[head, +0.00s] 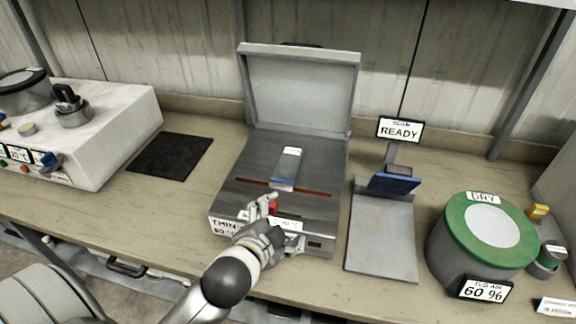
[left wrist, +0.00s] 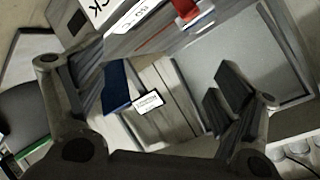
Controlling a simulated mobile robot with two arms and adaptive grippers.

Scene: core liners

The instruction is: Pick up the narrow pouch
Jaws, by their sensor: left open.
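The narrow pouch (head: 287,168) is a slim grey piece with a white label at its far end and a blue near end. It lies on the flat metal top of the open-lidded machine (head: 325,185), its near end by a reddish strip. My left gripper (head: 262,207) is open and empty at the machine's front edge, nearer than the pouch and apart from it. In the left wrist view its two fingers (left wrist: 160,95) stand wide apart; I cannot make out the pouch there. My right gripper is not in view.
The raised lid (head: 300,88) stands behind the pouch. Right of the machine are a grey plate stand (head: 382,240) with a READY sign (head: 399,130) and a green-lidded drum (head: 484,235). A black mat (head: 170,156) and a white instrument box (head: 110,120) are left.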

